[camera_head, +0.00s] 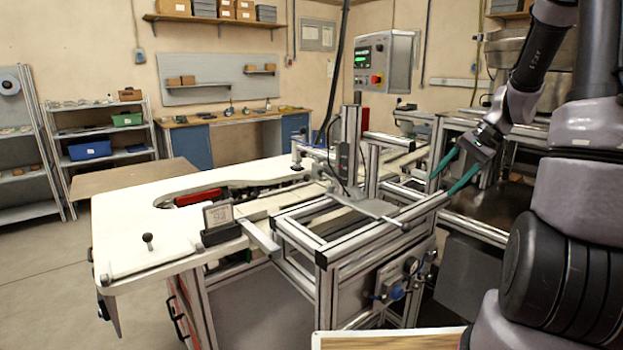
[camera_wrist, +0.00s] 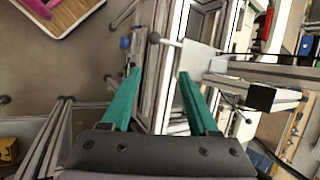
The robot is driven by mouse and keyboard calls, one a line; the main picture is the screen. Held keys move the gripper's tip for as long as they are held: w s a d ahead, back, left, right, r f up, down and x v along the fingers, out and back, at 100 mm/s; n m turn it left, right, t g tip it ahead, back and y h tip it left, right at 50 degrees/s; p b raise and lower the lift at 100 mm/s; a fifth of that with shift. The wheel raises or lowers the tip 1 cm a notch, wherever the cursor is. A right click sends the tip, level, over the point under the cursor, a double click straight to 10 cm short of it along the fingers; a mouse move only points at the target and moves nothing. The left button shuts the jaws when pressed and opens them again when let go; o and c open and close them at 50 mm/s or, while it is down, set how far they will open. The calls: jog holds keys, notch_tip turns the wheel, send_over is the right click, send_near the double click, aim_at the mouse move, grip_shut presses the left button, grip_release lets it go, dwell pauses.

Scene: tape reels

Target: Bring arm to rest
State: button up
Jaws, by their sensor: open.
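My gripper (camera_head: 448,174) hangs at the right of the head view, beside the aluminium frame of the machine (camera_head: 330,238). Its two teal fingers are spread apart with nothing between them. In the wrist view my gripper (camera_wrist: 158,75) points at the machine's side rails from above, and the fingers are open and empty. My arm (camera_head: 522,90) is bent down from the upper right. I cannot tell the exact gap between the fingers and the frame.
A white worktop (camera_head: 140,222) fills the centre left. A wooden-topped surface (camera_head: 385,340) lies near my base; its corner shows in the wrist view (camera_wrist: 88,10). Shelves (camera_head: 100,140) stand far left. Floor at left is clear.

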jog(key=s+a+r+n+t+h, duration=0.2)
jog(key=s+a+r+t, duration=0.1)
jog(key=s+r, duration=0.5)
jog(key=s+a+r+n+t+h, duration=0.2)
jog(key=s+a+r, duration=0.4)
jog(key=s+r, duration=0.3)
jog(key=shift+s+r+t+h, duration=0.2)
jog(key=shift+r+t+h, duration=0.1)
jog(key=shift+r+t, duration=0.25)
